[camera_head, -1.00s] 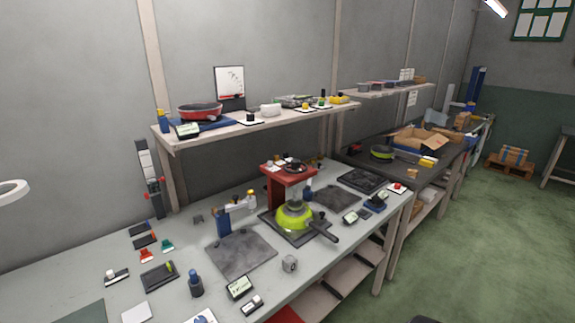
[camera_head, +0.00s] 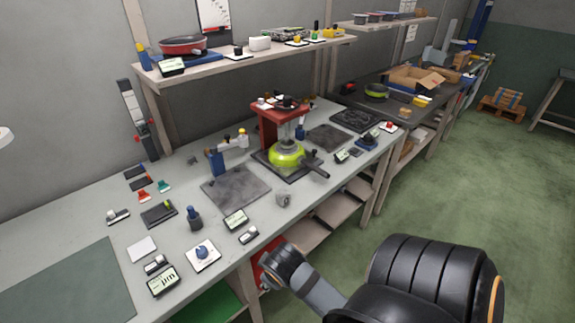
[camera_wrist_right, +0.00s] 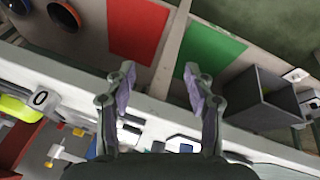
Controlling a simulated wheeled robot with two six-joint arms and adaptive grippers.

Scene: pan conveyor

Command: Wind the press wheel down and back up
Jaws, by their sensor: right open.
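The press has a red frame (camera_head: 270,128) and stands toward the far end of the grey bench. Its dark wheel (camera_head: 288,103) lies flat on top. A lime-green pan (camera_head: 287,154) sits on the press base with its dark handle pointing to the lower right. My right arm comes in from the lower right and ends low by the bench's front edge, well apart from the press. My right gripper (camera_wrist_right: 160,88) is open and empty in the right wrist view, above the bench edge. My left gripper is not in view.
A shelf (camera_head: 250,55) with a red pan (camera_head: 184,44) runs above the bench. A small blue stand (camera_head: 215,160), a dark plate (camera_head: 235,187) and small labelled devices lie left of the press. A grey bin (camera_wrist_right: 262,95) shows below the bench edge.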

